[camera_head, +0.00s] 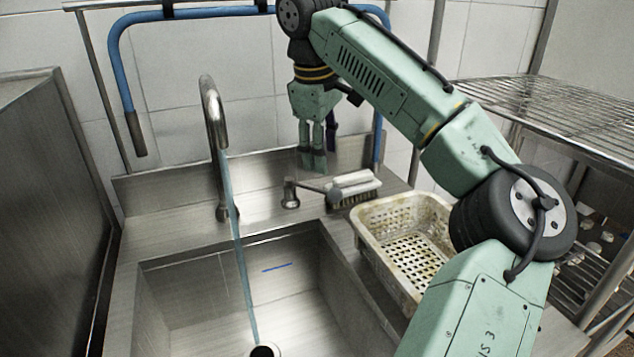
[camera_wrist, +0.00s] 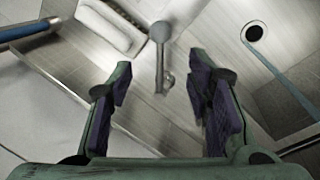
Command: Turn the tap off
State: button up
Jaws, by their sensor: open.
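The steel tap spout (camera_head: 212,115) arches over the sink, and a thin stream of water (camera_head: 238,250) runs from it towards the drain. The tap handle (camera_head: 291,193) stands right of the spout on the back ledge, its lever reaching right towards a brush. My gripper (camera_head: 314,163) is open and empty, pointing down above and slightly right of the handle's base. In the wrist view, the handle (camera_wrist: 160,34) shows beyond and between the spread fingertips (camera_wrist: 160,70), apart from them. The water stream (camera_wrist: 284,68) shows at upper right there.
A white brush (camera_head: 353,186) lies by the lever's end. A perforated basket (camera_head: 365,240) stands right of the sink basin (camera_head: 185,290). A wire rack (camera_head: 560,115) is at right. A blue hose (camera_head: 118,70) hangs at left. The space over the basin is free apart from the water.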

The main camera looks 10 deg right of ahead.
aim_at(327, 191)
jog(key=f, duration=0.3)
jog(key=w+f, duration=0.1)
jog(key=f, duration=0.2)
jog(key=d+f, duration=0.1)
jog(key=f, duration=0.2)
jog(key=shift+w+f, duration=0.15)
jog(key=shift+w, duration=0.05)
grip_shut()
dwell(0.5)
